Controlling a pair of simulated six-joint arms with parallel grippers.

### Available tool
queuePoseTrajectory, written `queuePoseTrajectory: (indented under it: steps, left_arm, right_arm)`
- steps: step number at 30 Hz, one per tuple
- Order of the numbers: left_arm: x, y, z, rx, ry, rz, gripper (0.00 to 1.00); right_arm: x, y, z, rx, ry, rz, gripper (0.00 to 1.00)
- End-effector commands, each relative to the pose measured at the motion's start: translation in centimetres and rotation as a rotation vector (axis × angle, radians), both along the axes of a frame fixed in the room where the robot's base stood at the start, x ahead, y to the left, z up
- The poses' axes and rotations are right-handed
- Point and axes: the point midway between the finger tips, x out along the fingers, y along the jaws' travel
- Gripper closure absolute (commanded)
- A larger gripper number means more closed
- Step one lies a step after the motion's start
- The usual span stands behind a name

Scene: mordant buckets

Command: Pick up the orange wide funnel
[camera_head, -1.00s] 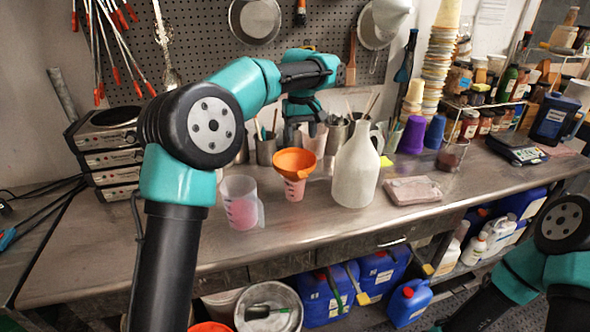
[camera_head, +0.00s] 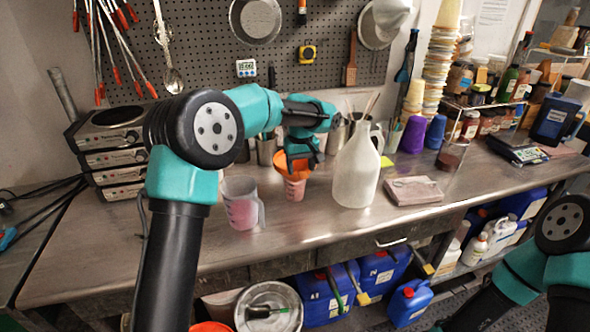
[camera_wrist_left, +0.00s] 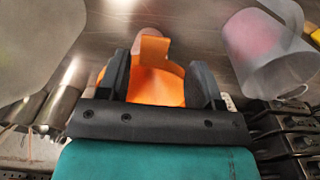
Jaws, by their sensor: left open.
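The orange wide funnel (camera_head: 282,164) sits in the mouth of a pinkish measuring cup (camera_head: 294,187) on the steel bench. My left gripper (camera_head: 300,168) is right at the funnel from above and hides much of it in the head view. In the left wrist view the funnel (camera_wrist_left: 154,86) shows between the two dark fingers of my left gripper (camera_wrist_left: 163,76), which are apart. I cannot tell whether a finger touches it. My right gripper is not in view; only part of my right arm shows at the lower right.
A clear pitcher with pink liquid (camera_head: 241,208) stands left of the funnel. A large white jug (camera_head: 356,172) stands close on the right, with a pink block (camera_head: 412,191) beyond it. Metal cups with tools (camera_head: 265,150) stand behind. The front of the bench is clear.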

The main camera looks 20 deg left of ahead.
Motion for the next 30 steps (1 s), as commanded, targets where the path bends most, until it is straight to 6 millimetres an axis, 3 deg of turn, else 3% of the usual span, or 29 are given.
queuePoseTrajectory:
  steps: [7,18,30]
  left_arm:
    - [0.0,-0.2,-0.8,0.001,0.003,0.000,0.40]
    - [0.0,-0.9,-5.0,0.000,0.001,0.000,0.40]
    - [0.0,-0.9,-5.2,0.000,0.000,0.000,0.40]
  right_arm:
    - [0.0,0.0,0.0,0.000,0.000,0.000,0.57]
    - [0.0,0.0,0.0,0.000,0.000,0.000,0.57]
    - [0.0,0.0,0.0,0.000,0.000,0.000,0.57]
